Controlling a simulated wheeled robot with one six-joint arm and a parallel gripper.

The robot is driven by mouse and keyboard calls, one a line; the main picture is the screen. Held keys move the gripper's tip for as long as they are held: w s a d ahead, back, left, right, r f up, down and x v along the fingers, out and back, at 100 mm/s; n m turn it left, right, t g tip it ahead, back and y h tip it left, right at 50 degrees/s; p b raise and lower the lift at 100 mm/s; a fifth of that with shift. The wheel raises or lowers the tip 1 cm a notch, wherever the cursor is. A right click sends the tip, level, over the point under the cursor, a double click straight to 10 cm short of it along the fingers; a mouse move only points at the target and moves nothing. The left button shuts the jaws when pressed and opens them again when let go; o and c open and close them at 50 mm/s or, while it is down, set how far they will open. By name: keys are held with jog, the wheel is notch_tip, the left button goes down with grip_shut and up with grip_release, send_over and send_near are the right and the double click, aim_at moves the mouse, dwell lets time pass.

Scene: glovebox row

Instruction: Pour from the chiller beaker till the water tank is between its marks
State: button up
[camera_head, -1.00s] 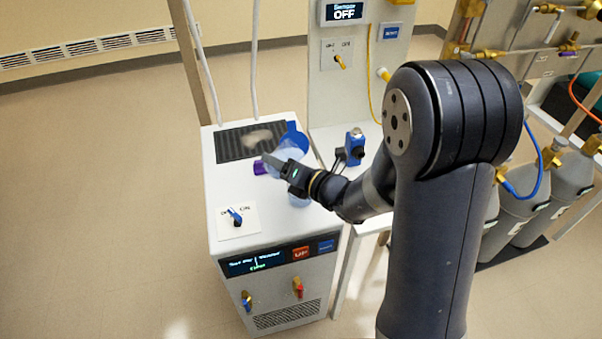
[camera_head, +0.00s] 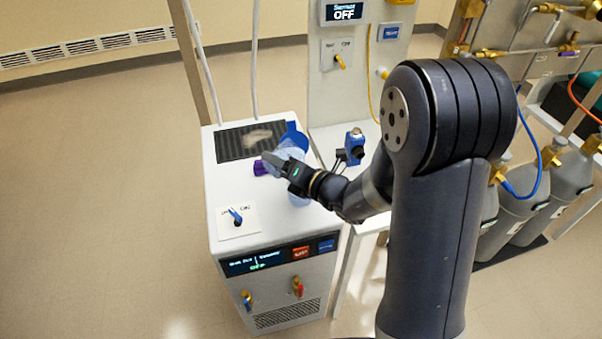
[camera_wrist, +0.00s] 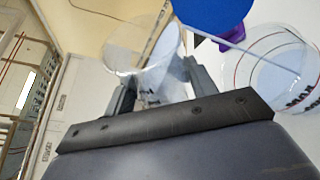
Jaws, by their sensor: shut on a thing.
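My gripper (camera_head: 279,163) is over the white chiller's top, its fingers shut on the clear beaker (camera_head: 292,147). In the wrist view my gripper (camera_wrist: 162,88) has one finger on each side of the beaker (camera_wrist: 130,42), which looks tilted. The water tank (camera_wrist: 262,82) is a clear round vessel with red lines and dark lettering, right of the fingers in the wrist view.
A blue disc (camera_wrist: 215,14) and a purple piece (camera_wrist: 232,38) are close to the tank. The chiller (camera_head: 218,190) has a dark grille, a switch (camera_head: 237,216) and a display reading OFF (camera_head: 256,265). A blue device (camera_head: 354,147) stands on the bench to the right.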

jog(key=shift+r, duration=0.15)
jog(key=shift+f+m+y, duration=0.3)
jog(key=shift+m+y, duration=0.1)
jog(key=shift+m, duration=0.4)
dwell(2.3)
jog(key=shift+r+m+t+y, duration=0.35)
jog(key=shift+r+m, duration=0.2)
jog(key=shift+m, duration=0.35)
dwell(2.7)
